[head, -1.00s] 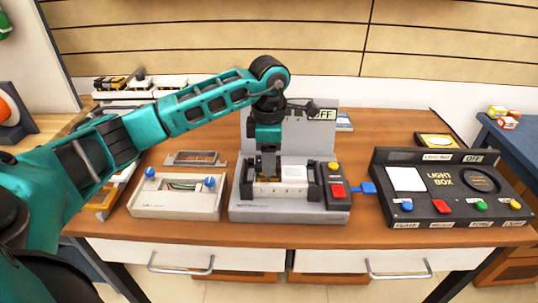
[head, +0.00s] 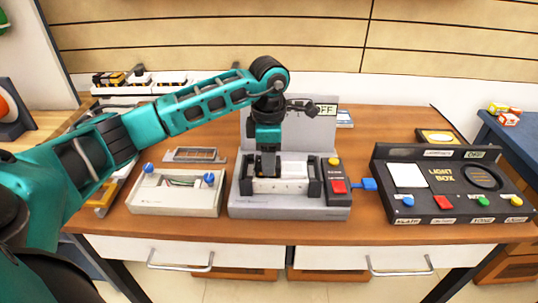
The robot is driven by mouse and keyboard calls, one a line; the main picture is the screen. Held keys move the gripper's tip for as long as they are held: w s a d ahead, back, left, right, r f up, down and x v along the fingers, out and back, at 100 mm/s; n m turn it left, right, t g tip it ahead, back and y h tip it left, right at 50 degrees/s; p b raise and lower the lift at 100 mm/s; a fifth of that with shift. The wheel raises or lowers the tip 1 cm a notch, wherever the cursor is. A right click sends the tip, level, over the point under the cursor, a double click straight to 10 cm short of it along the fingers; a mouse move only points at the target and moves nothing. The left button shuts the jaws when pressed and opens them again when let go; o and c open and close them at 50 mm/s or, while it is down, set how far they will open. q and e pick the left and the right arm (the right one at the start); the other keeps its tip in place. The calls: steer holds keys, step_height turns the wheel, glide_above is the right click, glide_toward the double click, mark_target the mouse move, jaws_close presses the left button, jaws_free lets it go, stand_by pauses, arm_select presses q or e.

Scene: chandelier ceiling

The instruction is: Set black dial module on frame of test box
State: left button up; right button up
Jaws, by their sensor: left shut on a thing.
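The grey test box (head: 290,208) stands mid-table, with an upright back panel (head: 322,127) reading OFF. Two black posts (head: 314,181) flank its frame. A pale block (head: 290,186) with a white top lies between the posts. My left gripper (head: 267,172) points down between them, at the block's left part. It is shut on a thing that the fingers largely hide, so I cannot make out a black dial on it. Whether the block is the held thing or part of the box is unclear. My right gripper is not in view.
An open grey box (head: 175,197) with blue knobs and wires stands left, a loose grey frame (head: 195,155) behind it. A black light box (head: 445,198) stands right.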

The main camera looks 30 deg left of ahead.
arm_select(q)
steer(key=shift+f, duration=0.25)
stand_by(0.4)
steer(key=o, duration=1.2)
steer(key=shift+r, duration=0.15)
steer(key=shift+r+p, duration=2.1)
steer(key=shift+r, duration=0.8)
